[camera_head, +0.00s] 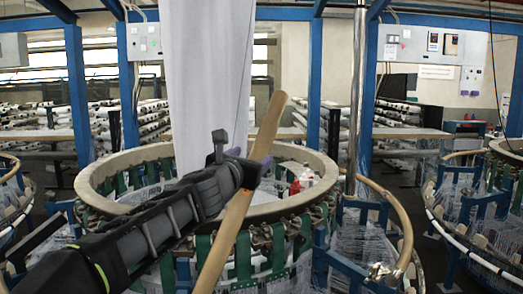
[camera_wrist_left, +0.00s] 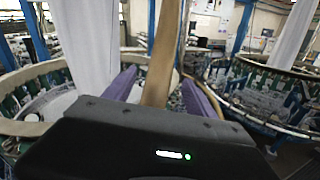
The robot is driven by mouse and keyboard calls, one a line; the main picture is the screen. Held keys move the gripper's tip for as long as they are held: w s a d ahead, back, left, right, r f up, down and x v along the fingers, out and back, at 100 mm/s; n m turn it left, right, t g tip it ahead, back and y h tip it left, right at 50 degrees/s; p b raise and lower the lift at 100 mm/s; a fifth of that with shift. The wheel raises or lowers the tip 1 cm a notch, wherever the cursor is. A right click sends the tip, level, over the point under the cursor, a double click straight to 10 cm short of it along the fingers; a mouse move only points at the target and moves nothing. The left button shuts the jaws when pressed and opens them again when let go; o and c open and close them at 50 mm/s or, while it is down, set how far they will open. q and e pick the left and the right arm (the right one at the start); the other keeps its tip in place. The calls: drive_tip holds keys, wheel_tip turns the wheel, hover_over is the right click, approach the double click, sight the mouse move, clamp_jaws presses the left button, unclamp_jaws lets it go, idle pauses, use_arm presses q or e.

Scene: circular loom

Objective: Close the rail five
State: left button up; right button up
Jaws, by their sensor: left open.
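A tan rail (camera_head: 232,225) stands steeply tilted in front of the circular loom (camera_head: 100,190); I cannot read a number on it. In the left wrist view the rail (camera_wrist_left: 162,55) runs between the two purple fingers. My left gripper (camera_head: 250,159) reaches in from the left and is at the upper part of the rail, its fingers apart on either side of it. Whether a finger touches the rail I cannot tell. A second, curved tan rail (camera_head: 403,215) hangs at the loom's right side. My right gripper is not in view.
White fabric (camera_head: 205,80) hangs into the loom's ring. A shiny vertical pole (camera_head: 357,100) and blue posts (camera_head: 327,80) stand behind and beside it. Another loom (camera_head: 480,215) is at the right, with a gap of floor between. Racks of spools (camera_head: 400,112) line the back.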

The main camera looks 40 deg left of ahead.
sight(261, 151)
use_arm(q)
drive_tip(key=shift+p+x, duration=0.4)
drive_tip(key=shift+x, duration=3.6)
clamp_jaws()
